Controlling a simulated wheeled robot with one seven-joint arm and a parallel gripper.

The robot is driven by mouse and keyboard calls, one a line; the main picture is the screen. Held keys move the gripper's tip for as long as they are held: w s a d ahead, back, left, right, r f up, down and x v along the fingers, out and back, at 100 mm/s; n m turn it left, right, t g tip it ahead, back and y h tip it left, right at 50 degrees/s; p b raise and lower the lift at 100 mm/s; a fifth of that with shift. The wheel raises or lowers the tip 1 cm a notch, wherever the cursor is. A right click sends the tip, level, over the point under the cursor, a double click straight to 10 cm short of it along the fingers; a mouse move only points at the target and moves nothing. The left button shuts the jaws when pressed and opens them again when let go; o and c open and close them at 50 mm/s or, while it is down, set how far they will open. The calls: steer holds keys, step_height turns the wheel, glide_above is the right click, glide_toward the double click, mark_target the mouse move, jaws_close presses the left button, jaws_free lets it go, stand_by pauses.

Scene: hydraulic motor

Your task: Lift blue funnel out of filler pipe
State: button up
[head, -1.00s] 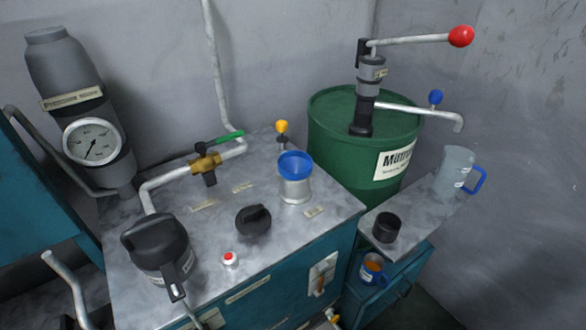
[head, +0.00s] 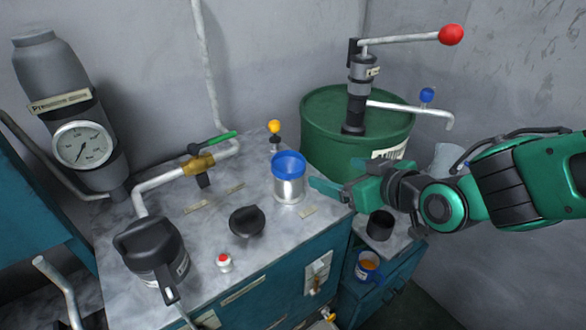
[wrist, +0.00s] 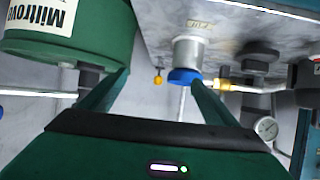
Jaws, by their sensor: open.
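The blue funnel (head: 289,163) sits in the top of the silvery filler pipe (head: 289,189) on the metal worktop, upright. In the wrist view the funnel (wrist: 184,76) shows at the end of the pale filler pipe (wrist: 187,52), between my two fingers and closer to the right one. My gripper (head: 330,180) is to the right of the filler pipe in the head view, its fingers pointing left towards it. The gripper is open and empty. In the head view the fingers overlap, so the gap between them is hard to see.
A green drum (head: 325,133) with a pump stands behind my gripper. A yellow-knobbed lever (head: 274,128) stands just behind the funnel. A black cap (head: 246,221), a red button (head: 224,261) and a black jug (head: 150,252) are in front and left. A brass valve (head: 199,166) is at left.

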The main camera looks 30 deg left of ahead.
steer(key=n+y, duration=0.1)
glide_toward(283, 161)
steer(key=shift+g, duration=0.3)
steer(key=shift+x, duration=3.65)
steer(key=shift+d, duration=0.1)
steer(key=c, duration=1.2)
steer(key=shift+w, duration=0.1)
